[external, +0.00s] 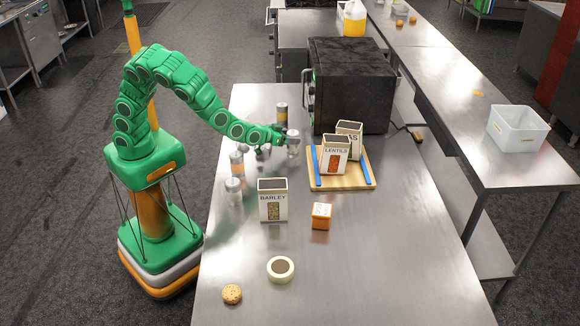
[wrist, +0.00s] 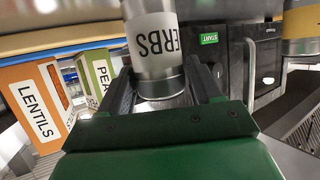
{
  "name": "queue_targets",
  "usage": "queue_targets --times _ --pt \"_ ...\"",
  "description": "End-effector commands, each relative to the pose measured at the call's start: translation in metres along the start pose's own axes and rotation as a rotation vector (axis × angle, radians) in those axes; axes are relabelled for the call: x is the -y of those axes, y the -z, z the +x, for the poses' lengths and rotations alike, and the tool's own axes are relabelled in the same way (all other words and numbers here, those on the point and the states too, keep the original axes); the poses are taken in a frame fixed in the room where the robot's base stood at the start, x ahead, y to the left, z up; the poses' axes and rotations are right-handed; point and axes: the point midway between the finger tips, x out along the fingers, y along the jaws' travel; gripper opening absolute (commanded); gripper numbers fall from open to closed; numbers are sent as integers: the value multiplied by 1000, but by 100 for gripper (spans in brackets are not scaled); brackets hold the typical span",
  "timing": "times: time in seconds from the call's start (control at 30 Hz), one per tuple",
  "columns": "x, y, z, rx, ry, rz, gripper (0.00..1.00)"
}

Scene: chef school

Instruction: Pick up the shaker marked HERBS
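The HERBS shaker (wrist: 152,42) is a clear and metal cylinder with a white label; "ERBS" can be read in the wrist view. Its metal end sits between the two dark fingers of my gripper (wrist: 163,88), which press close on both sides. In the external view my gripper (external: 283,138) reaches over the counter and the shaker (external: 293,145) is at its tip. Whether the shaker's base touches the counter is hard to tell.
Other shakers (external: 237,163) stand near the counter's left edge. A wooden tray (external: 345,184) with blue rails holds a LENTILS box (external: 334,155) and another box. A black oven (external: 350,85) stands behind. A BARLEY box (external: 272,201) and orange cube (external: 321,216) stand in front.

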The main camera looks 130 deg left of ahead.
Motion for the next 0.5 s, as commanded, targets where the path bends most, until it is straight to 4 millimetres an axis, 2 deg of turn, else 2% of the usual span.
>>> queue_targets --times 0.03,0.27,0.5 --pt "0 0 0 0 0 0 56" --pt "0 0 0 0 0 0 21" --pt "0 0 0 0 0 0 21"
